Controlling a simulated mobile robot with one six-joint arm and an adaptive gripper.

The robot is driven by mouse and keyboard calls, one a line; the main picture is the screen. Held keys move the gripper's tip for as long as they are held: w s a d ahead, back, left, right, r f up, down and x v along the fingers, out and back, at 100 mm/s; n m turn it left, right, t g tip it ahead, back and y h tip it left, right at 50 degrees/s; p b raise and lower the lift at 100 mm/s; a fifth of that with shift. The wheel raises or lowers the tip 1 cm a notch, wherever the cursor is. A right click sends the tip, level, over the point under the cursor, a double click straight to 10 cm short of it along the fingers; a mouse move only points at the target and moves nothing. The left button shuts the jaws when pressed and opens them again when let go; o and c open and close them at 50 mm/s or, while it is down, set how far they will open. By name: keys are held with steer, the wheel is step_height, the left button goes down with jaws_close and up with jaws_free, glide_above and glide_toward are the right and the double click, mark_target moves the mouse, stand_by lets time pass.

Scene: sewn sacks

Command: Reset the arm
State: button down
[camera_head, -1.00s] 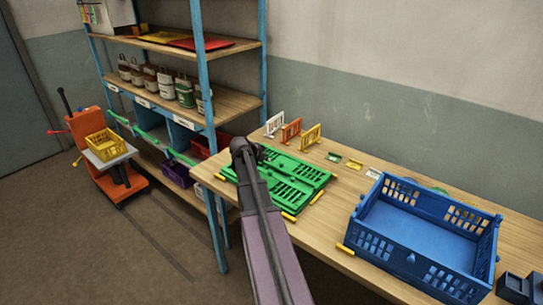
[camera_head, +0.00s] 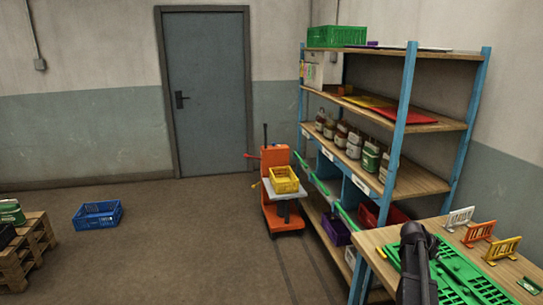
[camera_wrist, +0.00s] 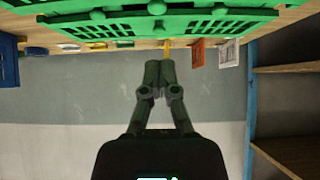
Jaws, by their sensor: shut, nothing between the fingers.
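My gripper shows in the wrist view (camera_wrist: 164,72) with its two fingers together and nothing between them. Green flat panels with slots (camera_wrist: 120,22) fill the top of that view, which looks upside down, and the fingertips are close to their edge in the picture. In the head view my dark arm (camera_head: 417,265) rises at the lower right, in front of the wooden table (camera_head: 375,238) and the green panels (camera_head: 460,268). The gripper's fingers cannot be made out there.
A blue-post shelf (camera_head: 398,120) with bottles stands behind the table. White (camera_head: 459,217), orange (camera_head: 479,231) and yellow (camera_head: 502,248) racks stand on the table. An orange cart (camera_head: 275,190) carries a yellow basket (camera_head: 284,179). A blue crate (camera_head: 97,214) lies on open floor.

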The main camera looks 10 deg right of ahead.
steer(key=s+a+f+n+y, duration=0.2)
steer(key=a+n, duration=0.3)
steer(key=a, duration=1)
steer(key=s+a+f+n+y, duration=0.1)
steer(key=s+a+n+y, duration=0.3)
steer(key=a, duration=1.2)
steer(key=s+a+f+n+g+y, duration=0.1)
steer(key=a+n, duration=0.6)
steer(key=a, duration=0.8)
steer(key=s+f+y, duration=0.1)
steer(key=s+y, duration=0.1)
steer(key=s, duration=0.1)
steer(key=shift+s+a+f+n, duration=0.25)
steer(key=shift+a+f+n, duration=0.05)
steer(key=shift+a+f, duration=0.1)
steer(key=shift+d, duration=0.1)
